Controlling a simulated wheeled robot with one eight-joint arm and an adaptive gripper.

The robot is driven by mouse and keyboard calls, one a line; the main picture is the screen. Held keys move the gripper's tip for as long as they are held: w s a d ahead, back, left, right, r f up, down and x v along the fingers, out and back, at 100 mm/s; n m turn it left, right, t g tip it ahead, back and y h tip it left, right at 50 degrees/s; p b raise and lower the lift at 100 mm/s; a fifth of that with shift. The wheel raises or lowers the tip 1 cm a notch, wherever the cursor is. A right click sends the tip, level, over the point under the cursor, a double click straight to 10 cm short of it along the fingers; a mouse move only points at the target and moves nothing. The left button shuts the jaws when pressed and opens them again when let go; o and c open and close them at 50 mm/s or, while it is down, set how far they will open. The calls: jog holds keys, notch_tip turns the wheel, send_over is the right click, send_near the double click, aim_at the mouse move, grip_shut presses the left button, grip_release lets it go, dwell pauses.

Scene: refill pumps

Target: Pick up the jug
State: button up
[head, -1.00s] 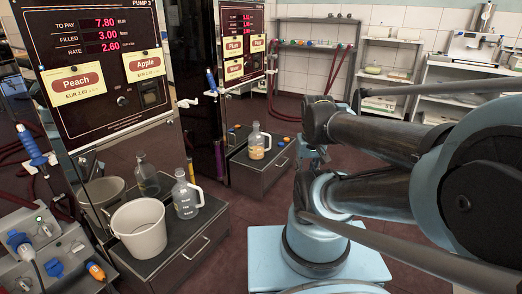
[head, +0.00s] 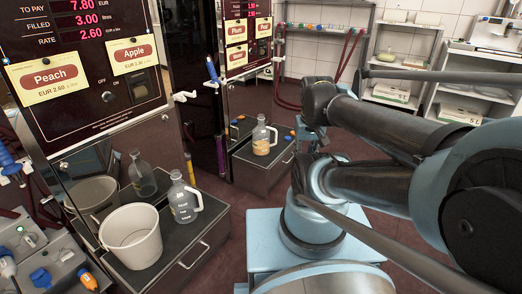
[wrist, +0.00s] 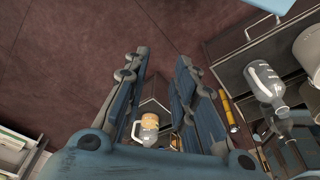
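Two clear jugs with white handles are in the head view. The near jug (head: 182,200) stands upright beside a white bucket (head: 131,237) on a dark cabinet. The far jug (head: 262,138), with a yellowish band low on its body, stands on another dark cabinet farther back. In the wrist view my gripper (wrist: 160,62) has its two blue fingers spread apart with nothing held. The far jug (wrist: 149,128) shows through the gap between them, apart from the fingers. The near jug (wrist: 265,82) is to their right.
The near cabinet (head: 205,240) and far cabinet (head: 250,173) have drawer handles. Pump panels (head: 75,60) rise behind them. A yellow cylinder (wrist: 229,111) is right of the fingers. White shelves (head: 405,60) stand at the back. Dark red floor is open between the cabinets and shelves.

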jog(key=w+r+m+t+h, duration=0.1)
jog(key=w+r, duration=0.1)
jog(key=w, duration=0.6)
jog(key=w+r, duration=0.3)
jog(key=w, duration=0.6)
jog(key=m+t+h, duration=0.2)
jog(key=m+t, duration=0.1)
jog(key=t, duration=0.2)
send_over(276, 138)
jog(key=s+a, duration=0.3)
jog(key=s, duration=0.8)
notch_tip(276, 138, down, 30)
jog(key=x, duration=1.1)
jog(key=w+a+x, duration=0.1)
jog(key=x, duration=0.4)
jog(key=shift+w+d, duration=0.15)
jog(key=shift+w, duration=0.05)
grip_shut()
